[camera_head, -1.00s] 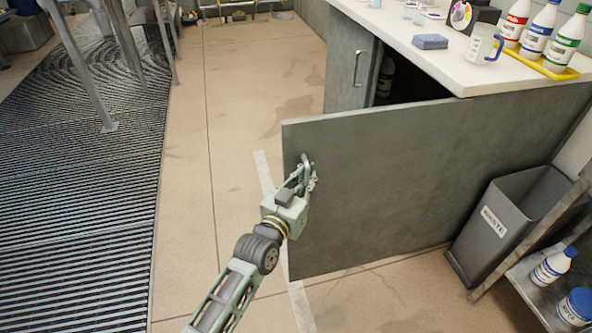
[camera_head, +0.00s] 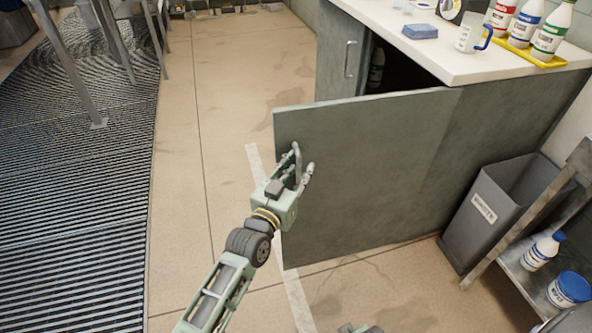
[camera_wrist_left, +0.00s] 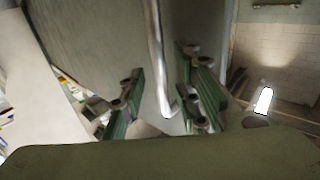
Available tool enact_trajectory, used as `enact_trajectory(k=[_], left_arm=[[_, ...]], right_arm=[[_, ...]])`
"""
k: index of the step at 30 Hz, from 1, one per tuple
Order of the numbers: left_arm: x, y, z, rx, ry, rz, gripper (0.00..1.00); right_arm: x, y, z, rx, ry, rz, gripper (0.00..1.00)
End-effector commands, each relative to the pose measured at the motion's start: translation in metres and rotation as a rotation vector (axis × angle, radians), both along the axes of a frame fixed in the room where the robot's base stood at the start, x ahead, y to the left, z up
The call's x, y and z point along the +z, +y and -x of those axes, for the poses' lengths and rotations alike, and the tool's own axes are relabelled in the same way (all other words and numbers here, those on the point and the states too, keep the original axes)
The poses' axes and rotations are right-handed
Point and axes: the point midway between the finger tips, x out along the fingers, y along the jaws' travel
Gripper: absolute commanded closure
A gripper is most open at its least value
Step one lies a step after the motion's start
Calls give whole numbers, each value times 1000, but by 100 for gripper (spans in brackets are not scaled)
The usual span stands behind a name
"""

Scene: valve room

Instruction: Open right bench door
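The right bench door (camera_head: 370,170) is a grey-green panel swung well out from the bench, with a dark gap behind its top edge. My left gripper (camera_head: 301,168) is at its free edge, fingers spread. In the left wrist view the metal door handle (camera_wrist_left: 157,60) runs between the two green fingers of my left gripper (camera_wrist_left: 160,105), closer to the right one, with gaps visible. Contact cannot be told. A small grey part at the bottom edge seems to be my right gripper (camera_head: 360,328); its fingers are not clear.
The white bench top (camera_head: 455,62) carries a blue sponge (camera_head: 420,31), a measuring jug (camera_head: 470,35) and bottles in a yellow tray (camera_head: 525,54). A grey waste bin (camera_head: 490,220) and a low shelf (camera_head: 520,270) stand at right. Floor left of the door is clear.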

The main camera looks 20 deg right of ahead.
Motion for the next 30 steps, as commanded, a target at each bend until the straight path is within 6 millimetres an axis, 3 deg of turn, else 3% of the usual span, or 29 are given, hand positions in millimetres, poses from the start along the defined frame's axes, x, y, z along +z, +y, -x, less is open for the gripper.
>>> enact_trajectory(k=[7,21,30], left_arm=[[-1,13,15,0,1,1,70],[-1,73,81,3,1,-1,70],[0,82,90,3,-1,-1,70]], right_arm=[[0,0,0,0,0,0,60],[0,0,0,0,0,0,60],[0,0,0,0,0,0,60]])
